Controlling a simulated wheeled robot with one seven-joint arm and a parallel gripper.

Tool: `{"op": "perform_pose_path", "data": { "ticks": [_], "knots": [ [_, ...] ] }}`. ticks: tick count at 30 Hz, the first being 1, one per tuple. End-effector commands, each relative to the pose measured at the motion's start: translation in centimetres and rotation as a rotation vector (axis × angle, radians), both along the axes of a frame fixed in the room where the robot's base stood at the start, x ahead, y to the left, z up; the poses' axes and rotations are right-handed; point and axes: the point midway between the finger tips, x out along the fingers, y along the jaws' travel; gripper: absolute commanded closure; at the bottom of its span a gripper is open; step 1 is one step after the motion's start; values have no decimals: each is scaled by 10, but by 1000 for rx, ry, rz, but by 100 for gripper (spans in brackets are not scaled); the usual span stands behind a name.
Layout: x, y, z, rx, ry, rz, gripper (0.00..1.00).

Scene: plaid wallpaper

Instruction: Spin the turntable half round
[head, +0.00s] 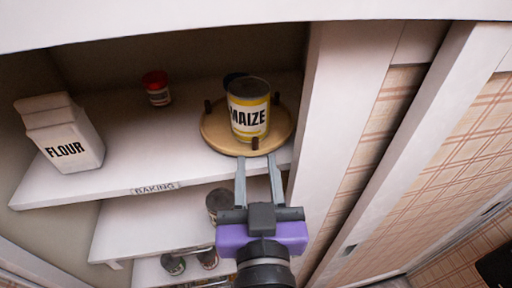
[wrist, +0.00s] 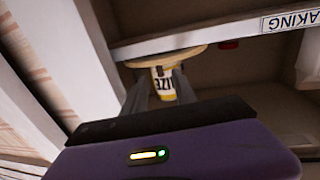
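The turntable (head: 216,138) is a round wooden disc on the upper shelf, with short dark pegs standing near its rim. A yellow and white MAIZE can (head: 248,117) stands upright on it, with another dark can partly hidden behind. My gripper (head: 256,158) is at the turntable's front edge, fingers apart and empty. The front peg (head: 254,143) lies just beyond the gap between the fingertips; I cannot tell whether they touch it. In the wrist view the turntable's edge (wrist: 190,52) and the MAIZE can (wrist: 163,86) show upside down beyond the fingers.
A FLOUR bag (head: 65,140) and a small red-lidded jar (head: 157,90) stand left on the same shelf. A BAKING label (head: 154,188) is on its front edge. A cupboard upright (head: 335,100) stands close to the right. Lower shelves hold several jars.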

Motion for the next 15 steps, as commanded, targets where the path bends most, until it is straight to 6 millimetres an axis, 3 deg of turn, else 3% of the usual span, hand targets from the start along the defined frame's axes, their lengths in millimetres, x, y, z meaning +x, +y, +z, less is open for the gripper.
{"op": "perform_pose_path", "data": {
  "ticks": [6, 15],
  "knots": [
    [29, 4, 1, -1, 0, 0, 67],
    [39, 5, 0, 0, 0, 1, 67]
  ]
}}
